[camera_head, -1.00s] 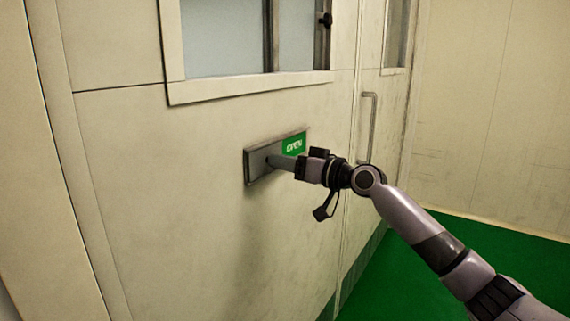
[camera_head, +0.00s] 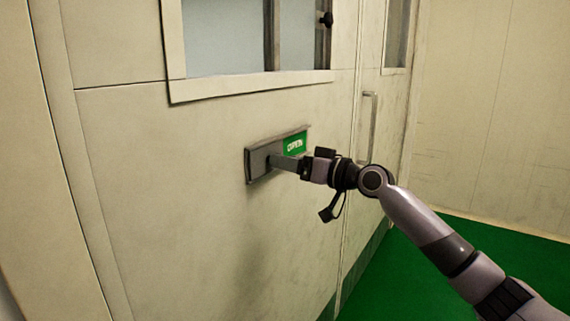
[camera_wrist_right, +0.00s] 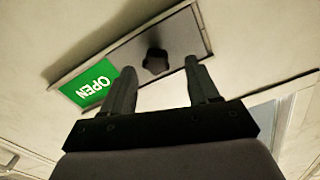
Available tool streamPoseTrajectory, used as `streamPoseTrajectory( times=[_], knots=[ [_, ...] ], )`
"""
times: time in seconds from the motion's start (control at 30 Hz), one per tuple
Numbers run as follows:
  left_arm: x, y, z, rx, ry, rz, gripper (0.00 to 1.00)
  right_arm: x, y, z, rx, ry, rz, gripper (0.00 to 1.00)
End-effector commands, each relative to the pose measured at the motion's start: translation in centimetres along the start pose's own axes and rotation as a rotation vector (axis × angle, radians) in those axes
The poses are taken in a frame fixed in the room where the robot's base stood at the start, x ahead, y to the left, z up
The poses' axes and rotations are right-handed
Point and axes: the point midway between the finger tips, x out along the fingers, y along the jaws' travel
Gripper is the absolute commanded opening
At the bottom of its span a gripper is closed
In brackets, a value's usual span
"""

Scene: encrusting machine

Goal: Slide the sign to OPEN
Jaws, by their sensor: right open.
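The sign (camera_head: 258,160) is a grey metal plate in a frame on the pale door panel. A dark knob (camera_wrist_right: 155,61) stands on the plate. My right gripper (camera_head: 279,162) is in front of the plate; in the wrist view its two fingers (camera_wrist_right: 158,80) are apart, with the knob beyond and between them. My left gripper is out of view.
A window (camera_head: 225,40) with a pale frame is above the sign. A vertical door handle (camera_head: 371,125) is to the right. The green floor (camera_head: 400,270) is clear at the lower right.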

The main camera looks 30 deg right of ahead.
Motion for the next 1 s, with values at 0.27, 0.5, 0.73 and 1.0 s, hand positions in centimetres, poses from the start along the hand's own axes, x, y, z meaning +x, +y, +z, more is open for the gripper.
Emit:
streamPoseTrajectory(
  times=[0.27, 0.5, 0.73, 1.0],
  knots=[
    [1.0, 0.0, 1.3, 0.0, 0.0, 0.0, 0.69, -3.9, 0.0, 0.4, -0.003, -0.005, 0.0, 0.6],
    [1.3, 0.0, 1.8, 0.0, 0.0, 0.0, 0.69, -5.6, -0.1, 0.3, 0.0, -0.005, -0.002, 0.6],
    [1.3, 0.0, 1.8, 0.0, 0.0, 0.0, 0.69, -5.8, -0.1, 0.1, -0.001, -0.003, -0.003, 0.6],
    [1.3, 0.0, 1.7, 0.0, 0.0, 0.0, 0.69, -5.8, -0.1, 0.1, -0.001, -0.003, -0.002, 0.6]
  ],
)
